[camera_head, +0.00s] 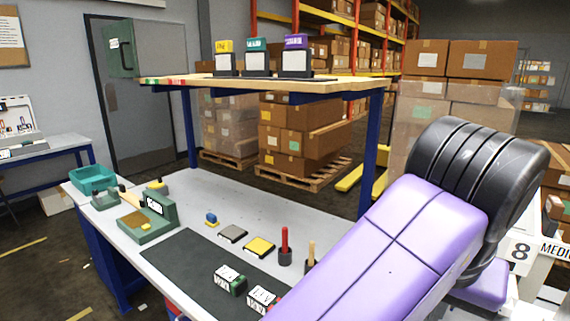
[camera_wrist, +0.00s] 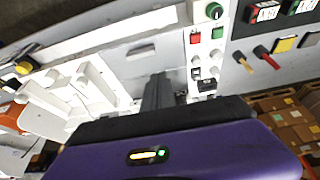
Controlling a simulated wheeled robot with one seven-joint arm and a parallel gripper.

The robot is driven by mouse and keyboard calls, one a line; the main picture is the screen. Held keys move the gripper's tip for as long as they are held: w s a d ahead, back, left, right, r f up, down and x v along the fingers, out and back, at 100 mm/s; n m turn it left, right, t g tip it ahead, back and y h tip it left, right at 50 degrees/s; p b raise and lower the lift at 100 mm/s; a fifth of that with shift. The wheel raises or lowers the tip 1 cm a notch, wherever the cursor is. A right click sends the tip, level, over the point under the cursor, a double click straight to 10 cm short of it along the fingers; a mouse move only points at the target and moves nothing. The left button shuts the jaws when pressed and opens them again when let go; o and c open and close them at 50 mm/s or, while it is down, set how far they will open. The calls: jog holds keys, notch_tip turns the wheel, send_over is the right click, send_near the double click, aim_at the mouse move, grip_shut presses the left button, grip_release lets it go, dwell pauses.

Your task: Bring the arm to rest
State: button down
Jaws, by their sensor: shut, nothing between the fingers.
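My gripper (camera_wrist: 158,88) shows in the wrist view as a purple body with dark fingers, shut and empty. The fingers are in front of a light grey machine front (camera_wrist: 130,62) with a control panel (camera_wrist: 206,50); I cannot tell how far apart they are. In the head view my purple and black arm fills the lower right, and the gripper itself is out of sight.
The workbench (camera_head: 205,188) carries a dark mat (camera_head: 190,262), a green device (camera_head: 150,219), yellow pad (camera_head: 259,246), grey pad (camera_head: 232,233) and a red-handled tool (camera_head: 285,246). An upper shelf (camera_head: 330,84) holds three labelled blocks. Stacked boxes (camera_head: 300,135) stand behind.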

jog(key=w+d+r+n+t+h, duration=0.2)
jog(key=w+r+t+h, duration=0.25)
jog(key=r+t, duration=0.4)
jog(key=w+d+r+n+t+h, duration=0.1)
jog(key=w+d+r+t+h, duration=0.2)
jog(key=w+r+t, duration=0.35)
jog(key=s+a+f+n+t+y, duration=0.4)
jog(key=s+a+f+n+y, duration=0.5)
jog(key=s+f+n+y, duration=0.35)
jog(key=s+d+f+m+g+h, duration=0.1)
jog(key=s+d+f+m+g, duration=0.1)
jog(key=s+f, duration=0.9)
jog(key=s+d+f+m+g+h, duration=0.1)
jog(key=s+f+m+g, duration=0.4)
jog(key=s+f, duration=0.7)
jog(key=s+d+m, duration=0.1)
jog(key=s, duration=0.3)
jog(key=shift+s+d+g, duration=0.15)
jog(key=shift+s+g, duration=0.15)
jog(key=shift+s, duration=0.1)
